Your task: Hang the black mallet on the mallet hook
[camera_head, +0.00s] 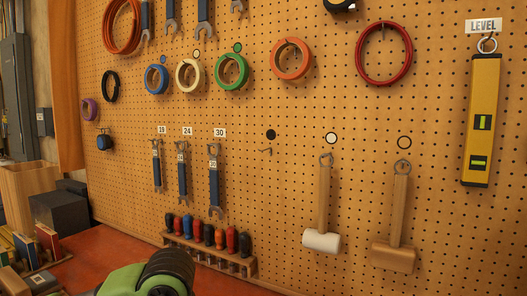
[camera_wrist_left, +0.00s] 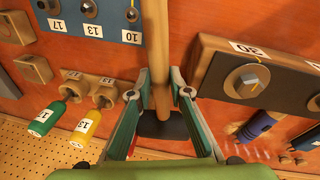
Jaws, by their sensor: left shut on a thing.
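The black mallet shows in the left wrist view, with a light wooden handle (camera_wrist_left: 154,45) running up out of the frame and a dark head (camera_wrist_left: 162,126) below, between the fingers. My left gripper (camera_wrist_left: 158,92) is shut on the handle. The mallet does not show in the head view, where only green and black parts of my left arm show at the bottom edge. The mallet hook (camera_head: 265,151) is on the pegboard under a black dot (camera_head: 271,135), and it is empty. My right gripper is in neither view.
A white-headed mallet (camera_head: 322,241) and a wooden mallet (camera_head: 394,257) hang right of the empty hook. Wrenches (camera_head: 214,180) hang to its left, above a screwdriver rack (camera_head: 210,254). The left wrist view shows a socket block (camera_wrist_left: 245,75) and green and yellow screwdrivers (camera_wrist_left: 84,128).

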